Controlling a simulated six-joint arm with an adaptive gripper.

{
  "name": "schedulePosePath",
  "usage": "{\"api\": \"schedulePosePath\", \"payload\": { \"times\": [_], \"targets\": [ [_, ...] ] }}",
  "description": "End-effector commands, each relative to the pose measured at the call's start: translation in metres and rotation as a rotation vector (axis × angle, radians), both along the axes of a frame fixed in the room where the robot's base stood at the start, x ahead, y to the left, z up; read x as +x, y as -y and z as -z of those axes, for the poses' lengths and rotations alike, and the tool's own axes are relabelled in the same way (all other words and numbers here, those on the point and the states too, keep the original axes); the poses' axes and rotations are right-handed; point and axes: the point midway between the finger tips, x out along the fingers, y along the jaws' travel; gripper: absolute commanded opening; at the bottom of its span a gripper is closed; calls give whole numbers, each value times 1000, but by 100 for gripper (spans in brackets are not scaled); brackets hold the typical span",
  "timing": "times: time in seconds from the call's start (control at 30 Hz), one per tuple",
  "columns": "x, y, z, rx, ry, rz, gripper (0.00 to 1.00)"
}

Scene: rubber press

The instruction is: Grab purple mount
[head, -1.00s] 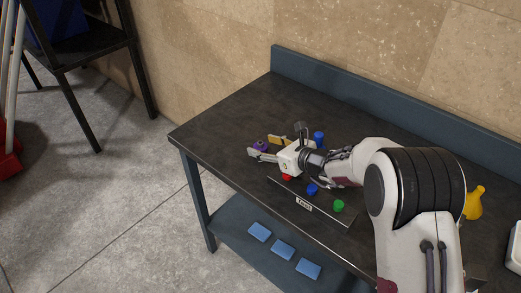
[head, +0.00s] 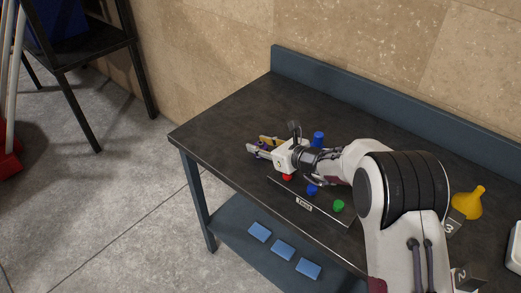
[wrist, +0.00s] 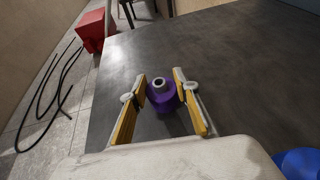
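The purple mount (wrist: 161,97) stands on the dark tabletop, a short rounded piece with a grey ring on top. In the wrist view it lies between the yellow-padded fingers of my gripper (wrist: 160,98). The fingers are spread, one on each side, with narrow gaps; contact cannot be made out. In the head view my gripper (head: 257,144) is low over the far left part of the bench, and its fingers largely hide the mount (head: 266,147).
Blue (head: 318,138), red (head: 287,177) and green (head: 339,206) pieces stand near my gripper, some by a labelled plate (head: 304,204). A yellow flask (head: 469,202) is at the right. Blue pads (head: 283,250) lie on the lower shelf. The bench's left end is clear.

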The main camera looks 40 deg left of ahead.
Motion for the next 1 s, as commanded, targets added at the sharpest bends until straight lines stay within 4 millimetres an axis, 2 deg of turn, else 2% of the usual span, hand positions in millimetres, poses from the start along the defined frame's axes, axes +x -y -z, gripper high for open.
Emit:
{"api": "schedulePosePath", "payload": {
  "times": [0.33,0.53,0.73,1.0],
  "targets": [
    [0,0,-1,1,1,0,6],
    [0,0,-9,2,1,0,6],
    [0,0,-29,3,3,-1,6],
    [1,-1,-69,3,3,-1,6]
  ]
}}
